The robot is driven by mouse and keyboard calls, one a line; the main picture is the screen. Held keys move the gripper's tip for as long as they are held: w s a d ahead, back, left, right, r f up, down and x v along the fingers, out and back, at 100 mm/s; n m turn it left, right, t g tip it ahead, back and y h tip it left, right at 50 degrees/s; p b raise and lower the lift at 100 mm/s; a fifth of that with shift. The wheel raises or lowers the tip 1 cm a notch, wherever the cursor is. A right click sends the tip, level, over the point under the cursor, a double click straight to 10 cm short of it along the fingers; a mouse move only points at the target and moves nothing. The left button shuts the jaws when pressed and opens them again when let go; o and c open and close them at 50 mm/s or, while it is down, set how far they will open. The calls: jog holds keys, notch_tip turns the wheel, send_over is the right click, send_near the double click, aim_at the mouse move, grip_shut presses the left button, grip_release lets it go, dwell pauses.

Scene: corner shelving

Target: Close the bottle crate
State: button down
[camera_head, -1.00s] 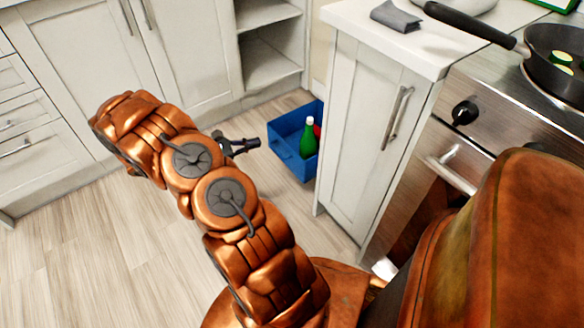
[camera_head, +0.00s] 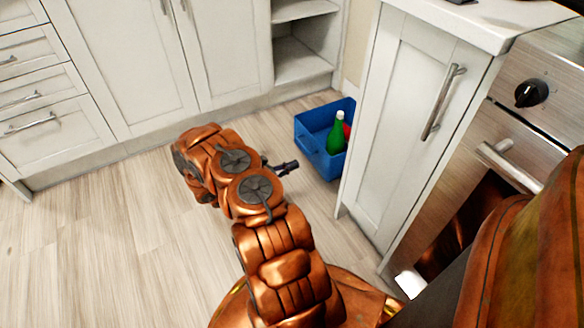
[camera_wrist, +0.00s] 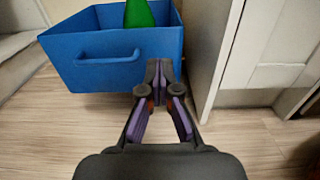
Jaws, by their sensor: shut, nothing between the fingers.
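The bottle crate is a blue open box (camera_head: 311,141) low by the floor in the corner, beside the end of the white cabinet. It is pulled out, with a green bottle (camera_head: 337,135) upright in it and a red item (camera_head: 347,131) partly hidden behind. In the wrist view the crate's front (camera_wrist: 120,60) with its bar handle fills the upper left, and the green bottle (camera_wrist: 138,14) is cut off at the top. My gripper (camera_head: 294,165) is shut and empty, just in front of the crate; its fingertips (camera_wrist: 159,70) appear near the crate's lower right front corner. Contact cannot be told.
A white cabinet door (camera_head: 400,130) stands close on the right of the crate, and its edge (camera_wrist: 212,60) is near my gripper. Open corner shelves (camera_head: 303,50) are behind. The wooden floor (camera_head: 100,220) is clear on the left. An oven (camera_head: 500,140) is at right.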

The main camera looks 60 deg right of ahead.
aim_at(324, 152)
jog(key=b+x, duration=0.4)
jog(key=x, duration=0.7)
jog(key=shift+d, duration=0.1)
